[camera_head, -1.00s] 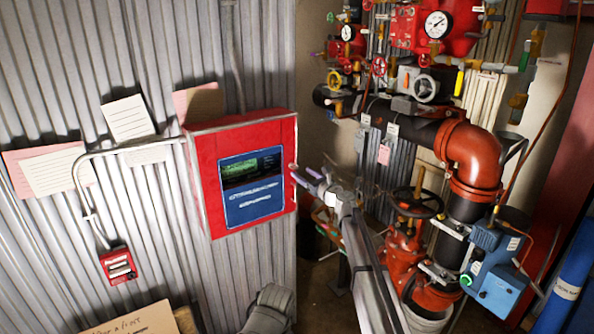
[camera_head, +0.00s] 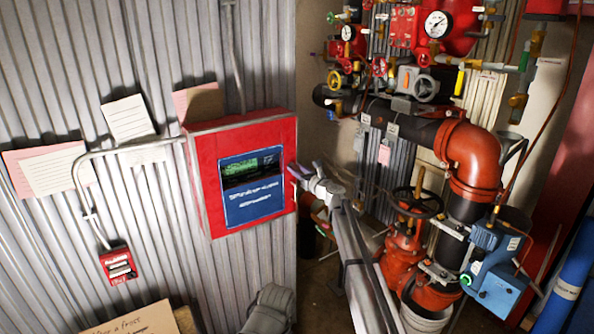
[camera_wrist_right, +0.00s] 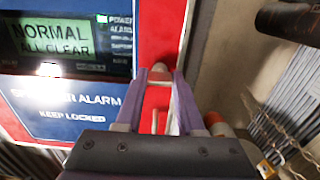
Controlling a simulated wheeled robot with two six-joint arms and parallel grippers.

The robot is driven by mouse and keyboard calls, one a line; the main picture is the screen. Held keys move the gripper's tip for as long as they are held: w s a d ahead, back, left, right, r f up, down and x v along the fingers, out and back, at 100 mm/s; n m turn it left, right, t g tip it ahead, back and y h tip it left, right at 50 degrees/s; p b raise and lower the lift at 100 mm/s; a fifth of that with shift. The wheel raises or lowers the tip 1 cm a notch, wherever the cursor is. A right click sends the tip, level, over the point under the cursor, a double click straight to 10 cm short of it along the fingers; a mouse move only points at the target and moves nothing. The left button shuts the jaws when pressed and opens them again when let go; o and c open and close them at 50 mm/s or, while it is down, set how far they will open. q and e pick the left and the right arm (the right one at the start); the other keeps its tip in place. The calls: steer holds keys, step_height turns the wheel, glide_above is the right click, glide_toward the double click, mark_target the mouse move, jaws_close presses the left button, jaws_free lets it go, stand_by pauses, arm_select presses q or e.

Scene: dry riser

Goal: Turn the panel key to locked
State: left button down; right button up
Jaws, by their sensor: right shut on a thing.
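The red alarm panel (camera_head: 205,165) hangs on the corrugated wall, with a blue face and a small screen. In the right wrist view its screen (camera_wrist_right: 52,38) reads "NORMAL ALL CLEAR", with "KEEP LOCKED" printed below. My right gripper (camera_head: 294,172) is at the panel's right edge, its arm reaching in from the lower right. In the right wrist view its purple fingers (camera_wrist_right: 160,76) are shut on the panel key (camera_wrist_right: 158,67), a small rounded piece at the panel's red border. The fingers mostly hide the key, so its turn angle cannot be told. My left gripper is not in view.
Red and black pipework (camera_head: 472,155) with valves and gauges stands to the right of my arm. A red handwheel valve (camera_head: 404,250) is close to the arm. A conduit (camera_head: 78,170) runs down to a small red box (camera_head: 118,265) on the left wall.

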jaws_close()
steer(key=shift+n, duration=0.3)
steer(key=n, duration=1.7)
steer(key=shift+n, duration=0.3)
stand_by(0.3)
